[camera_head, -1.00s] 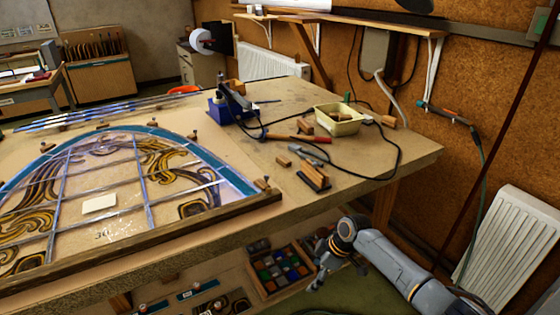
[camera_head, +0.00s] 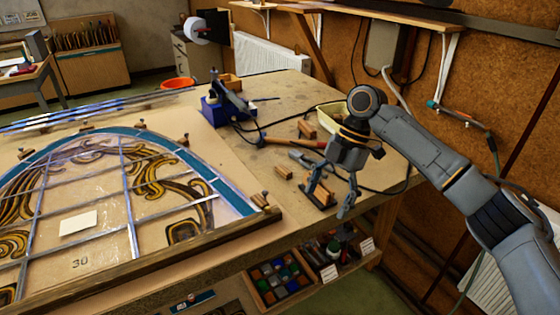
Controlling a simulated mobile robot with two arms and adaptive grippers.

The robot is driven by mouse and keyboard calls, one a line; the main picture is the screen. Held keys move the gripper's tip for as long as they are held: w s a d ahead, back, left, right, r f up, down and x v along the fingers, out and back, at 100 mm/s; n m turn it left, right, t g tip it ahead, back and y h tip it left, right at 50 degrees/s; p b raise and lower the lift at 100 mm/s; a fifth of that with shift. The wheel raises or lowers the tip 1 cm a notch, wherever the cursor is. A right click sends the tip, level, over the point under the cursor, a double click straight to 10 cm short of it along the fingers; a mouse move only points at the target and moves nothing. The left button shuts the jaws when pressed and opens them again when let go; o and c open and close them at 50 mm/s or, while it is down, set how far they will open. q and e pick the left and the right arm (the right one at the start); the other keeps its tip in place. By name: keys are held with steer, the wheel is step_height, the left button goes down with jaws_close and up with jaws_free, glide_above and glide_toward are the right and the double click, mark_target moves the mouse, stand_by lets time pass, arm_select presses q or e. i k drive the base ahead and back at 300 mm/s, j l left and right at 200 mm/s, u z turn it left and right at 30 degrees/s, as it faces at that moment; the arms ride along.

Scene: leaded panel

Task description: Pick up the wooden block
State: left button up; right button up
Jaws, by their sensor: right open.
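Several small wooden blocks lie on the right part of the workbench; I cannot tell which one the task names. A small block (camera_head: 283,173) lies left of my right gripper. Another wooden block (camera_head: 307,129) lies farther back, by the hammer. A wooden piece with a dark base (camera_head: 317,194) lies near the bench's front edge, partly hidden behind my right gripper's fingers. My right gripper (camera_head: 329,198) is open, pointing down, its fingers in front of this piece in the picture. I cannot tell whether they touch it. My left gripper is not in view.
The leaded panel (camera_head: 133,238) fills the left of the bench, edged by a wooden strip. A red-handled hammer (camera_head: 293,143), a black cable and a pale tray (camera_head: 331,115), partly covered by my arm, lie behind the gripper. A blue soldering stand (camera_head: 214,112) stands farther back.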

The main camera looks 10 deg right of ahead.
mark_target(285, 173)
steer(key=i, duration=1.1)
